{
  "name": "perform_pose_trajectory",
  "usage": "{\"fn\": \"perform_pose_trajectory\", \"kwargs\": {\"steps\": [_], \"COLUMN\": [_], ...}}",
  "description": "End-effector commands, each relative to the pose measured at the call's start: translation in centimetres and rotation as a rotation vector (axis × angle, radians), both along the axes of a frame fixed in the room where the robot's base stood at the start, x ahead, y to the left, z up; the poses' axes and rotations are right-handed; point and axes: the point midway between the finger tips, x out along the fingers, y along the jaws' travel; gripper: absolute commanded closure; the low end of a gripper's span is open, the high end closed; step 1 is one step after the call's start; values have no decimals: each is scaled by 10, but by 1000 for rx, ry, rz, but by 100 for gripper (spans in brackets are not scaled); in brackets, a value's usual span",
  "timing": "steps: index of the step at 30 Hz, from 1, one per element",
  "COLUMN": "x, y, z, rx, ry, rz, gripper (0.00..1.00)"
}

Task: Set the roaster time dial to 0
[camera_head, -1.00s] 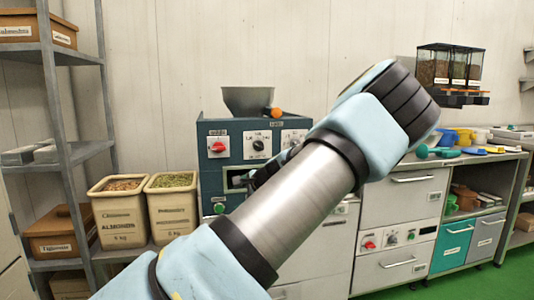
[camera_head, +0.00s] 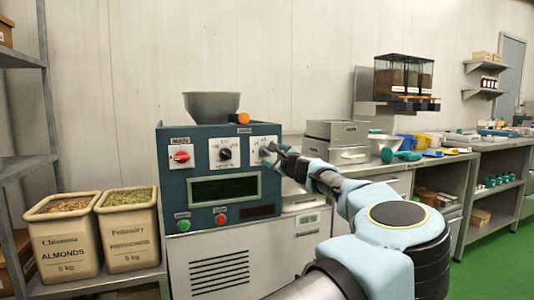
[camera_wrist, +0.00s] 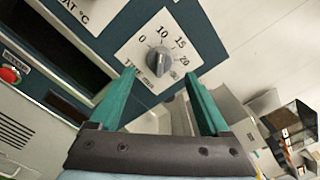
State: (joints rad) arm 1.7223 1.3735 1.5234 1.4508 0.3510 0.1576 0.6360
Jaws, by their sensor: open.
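The time dial (camera_wrist: 158,60) is a grey knob on a white plate marked 0, 10, 15, 20 and "TIME min" in the wrist view. Its exact pointer setting is hard to read. My gripper (camera_wrist: 160,82) is open, its two green fingers pointing at the time dial with the knob between and beyond the tips. No contact is visible. In the head view my gripper (camera_head: 270,152) partly covers the time dial at the panel's right.
A red knob (camera_head: 181,156) and a black heat dial (camera_head: 225,153) sit left on the same panel. Below are a display (camera_head: 222,190), a green button (camera_head: 184,225) and a red button (camera_head: 220,219). Metal boxes (camera_head: 336,140) stand right of the roaster. Nut bins (camera_head: 128,228) stand left.

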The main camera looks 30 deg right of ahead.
Motion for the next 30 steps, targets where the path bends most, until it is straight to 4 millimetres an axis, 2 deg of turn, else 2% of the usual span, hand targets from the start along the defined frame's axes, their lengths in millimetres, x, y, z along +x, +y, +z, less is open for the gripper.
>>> {"fn": "perform_pose_trajectory", "kwargs": {"steps": [3, 9, 20, 30], "x": [22, 41, 45, 45], "y": [-1, -4, -5, -5], "z": [1, 0, 0, 0], "rx": [0, -1, -2, -2], "ry": [1, 0, 1, 1], "rz": [2, 1, 1, 1], "gripper": [20, 20, 20, 58]}}
